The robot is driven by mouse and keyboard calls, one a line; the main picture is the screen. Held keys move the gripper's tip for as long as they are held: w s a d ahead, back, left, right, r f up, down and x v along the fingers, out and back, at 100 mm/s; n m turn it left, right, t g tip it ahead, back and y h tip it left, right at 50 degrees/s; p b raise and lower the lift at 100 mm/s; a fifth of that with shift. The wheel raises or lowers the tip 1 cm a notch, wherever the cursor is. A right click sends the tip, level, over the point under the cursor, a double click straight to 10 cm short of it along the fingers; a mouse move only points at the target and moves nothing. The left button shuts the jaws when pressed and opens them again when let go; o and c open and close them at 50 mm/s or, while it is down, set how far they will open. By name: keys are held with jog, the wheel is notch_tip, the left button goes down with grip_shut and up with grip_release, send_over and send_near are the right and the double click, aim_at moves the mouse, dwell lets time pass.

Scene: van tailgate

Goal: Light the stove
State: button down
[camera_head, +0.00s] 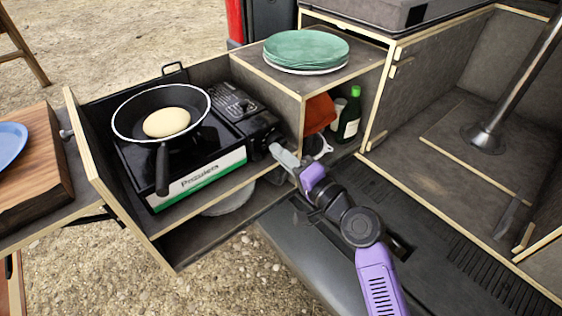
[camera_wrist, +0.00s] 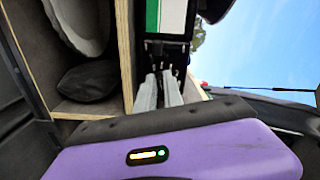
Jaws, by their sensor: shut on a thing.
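The black portable stove (camera_head: 205,187) with a green and white front strip sits in the left drawer. A black pan (camera_head: 118,122) holding a pale pancake (camera_head: 167,122) stands on its burner. The dark control knob (camera_head: 262,147) is at the right end of the stove front. My gripper (camera_head: 277,150) reaches that end from the right, its grey fingers shut at the knob. In the wrist view, my gripper (camera_wrist: 165,78) has both fingers close together against the dark stove front (camera_wrist: 167,50). The knob is mostly hidden between and behind the fingers. No flame shows.
Green plates (camera_head: 306,48) stand on the shelf box right of the stove. A green bottle (camera_head: 350,116) and a red cloth (camera_head: 319,114) are in the compartment below. A wooden board (camera_head: 40,170) is at left. Wooden drawer edges lie close to my gripper.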

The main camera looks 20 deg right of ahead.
jog(key=shift+f+n+b, duration=0.2)
jog(key=shift+n+b, duration=0.4)
jog(key=shift+n, duration=0.1)
jog(key=shift+f+n+b, duration=0.15)
jog(key=shift+n+b, duration=0.4)
jog(key=shift+n, duration=0.15)
jog(key=c, duration=1.5)
grip_release()
jog(key=shift+o, duration=0.2)
jog(key=shift+r, duration=0.1)
jog(key=shift+d, duration=0.1)
jog(key=v, duration=0.7)
jog(key=shift+s+b, duration=0.3)
jog(key=shift+s, duration=0.05)
